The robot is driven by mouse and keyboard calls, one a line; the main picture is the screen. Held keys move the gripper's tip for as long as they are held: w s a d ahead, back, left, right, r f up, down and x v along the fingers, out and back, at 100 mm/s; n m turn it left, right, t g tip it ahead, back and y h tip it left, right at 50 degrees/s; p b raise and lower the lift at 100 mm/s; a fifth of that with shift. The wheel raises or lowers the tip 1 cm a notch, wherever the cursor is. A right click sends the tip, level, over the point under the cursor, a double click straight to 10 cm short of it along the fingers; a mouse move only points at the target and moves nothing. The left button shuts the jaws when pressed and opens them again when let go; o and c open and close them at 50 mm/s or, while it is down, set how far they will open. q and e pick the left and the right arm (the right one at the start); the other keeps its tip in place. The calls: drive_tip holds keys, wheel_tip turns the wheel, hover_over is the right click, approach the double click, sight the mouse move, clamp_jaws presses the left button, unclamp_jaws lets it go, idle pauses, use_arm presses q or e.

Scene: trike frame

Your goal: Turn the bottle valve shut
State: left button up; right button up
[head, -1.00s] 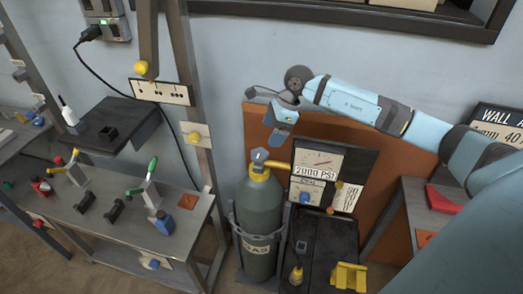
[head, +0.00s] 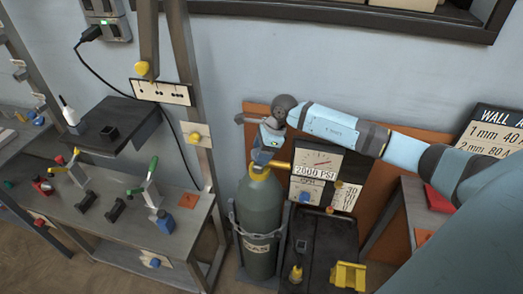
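The green gas bottle (head: 260,208) stands upright in a dark holder, with "GAS" lettered low on its front. Its neck has a yellow collar (head: 259,174). My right arm reaches in from the right, and my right gripper (head: 262,157) points down directly over the bottle's top. It covers the grey valve, so I cannot tell whether the fingers touch it or are closed on it. A yellow fitting (head: 279,165) sticks out to the right of the neck. My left gripper is not in view.
A gauge panel (head: 318,162) marked "2000 PSI" stands right of the bottle, close to my gripper. A dark cart (head: 325,240) with a yellow block (head: 348,276) is below it. A grey workbench (head: 130,225) with several clamps stands left.

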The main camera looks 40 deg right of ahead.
drive_tip(key=shift+c, duration=1.2)
